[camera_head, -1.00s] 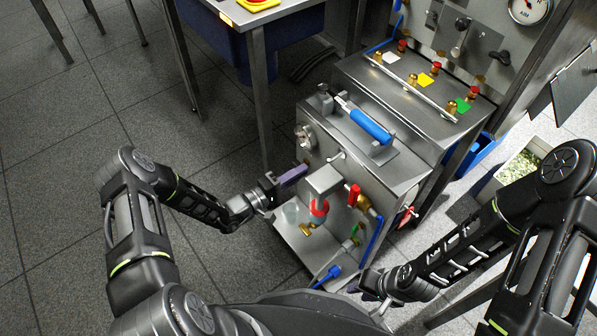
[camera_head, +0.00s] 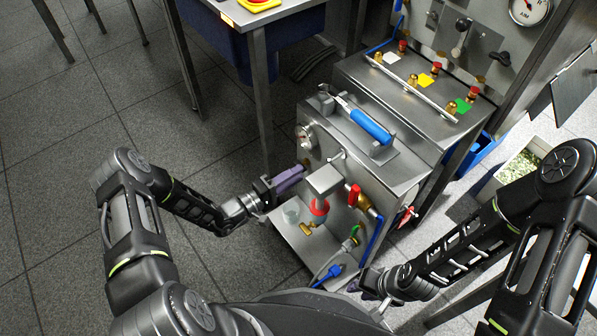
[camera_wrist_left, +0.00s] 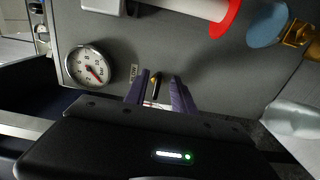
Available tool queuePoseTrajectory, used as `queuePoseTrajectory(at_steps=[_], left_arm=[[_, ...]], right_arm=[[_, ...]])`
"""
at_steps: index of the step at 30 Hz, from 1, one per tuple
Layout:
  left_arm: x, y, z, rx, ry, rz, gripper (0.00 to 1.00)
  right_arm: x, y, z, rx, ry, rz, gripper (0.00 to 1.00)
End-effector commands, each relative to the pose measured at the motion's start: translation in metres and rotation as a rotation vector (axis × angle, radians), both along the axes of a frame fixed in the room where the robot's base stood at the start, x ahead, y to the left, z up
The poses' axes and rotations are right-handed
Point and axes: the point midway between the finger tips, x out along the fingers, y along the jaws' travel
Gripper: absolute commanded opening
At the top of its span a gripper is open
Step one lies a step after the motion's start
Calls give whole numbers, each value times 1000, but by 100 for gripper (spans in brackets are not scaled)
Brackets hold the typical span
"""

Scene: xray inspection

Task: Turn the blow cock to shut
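The blow cock (camera_wrist_left: 155,86) shows in the left wrist view as a small dark lever with a brass-coloured part on the grey front panel, beside a small label. My left gripper (camera_wrist_left: 160,92) has its two purple fingers apart, one on each side of the cock; I cannot tell whether either touches it. In the head view my left gripper (camera_head: 288,180) is at the left part of the steel cabinet's front and hides the cock. My right gripper (camera_head: 357,285) is low beside the cabinet's front right, partly hidden, and its opening is unclear.
A round gauge (camera_wrist_left: 88,66) is left of the cock. The steel cabinet (camera_head: 408,172) carries a blue-handled lever (camera_head: 371,126) on top and a red-handled valve (camera_head: 354,195) in front. A clear beaker (camera_head: 291,213) stands below my left gripper. Floor at left is open.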

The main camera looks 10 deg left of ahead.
Motion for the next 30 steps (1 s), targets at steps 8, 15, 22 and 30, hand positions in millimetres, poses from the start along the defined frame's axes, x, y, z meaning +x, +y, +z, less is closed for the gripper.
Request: queuePoseTrajectory(at_steps=[8, 15, 22, 30], left_arm=[[-35, 30, 2, 1, 1, 2, 31], [-46, 38, 1, -1, -1, 0, 31], [-46, 38, 0, -1, -1, 0, 31], [-46, 38, 2, -1, -1, 0, 31]], right_arm=[[-3, 3, 12, 5, 5, 8, 31], [-4, 4, 14, 6, 6, 9, 31], [-4, 4, 14, 6, 6, 9, 31], [-4, 4, 15, 6, 6, 9, 31]])
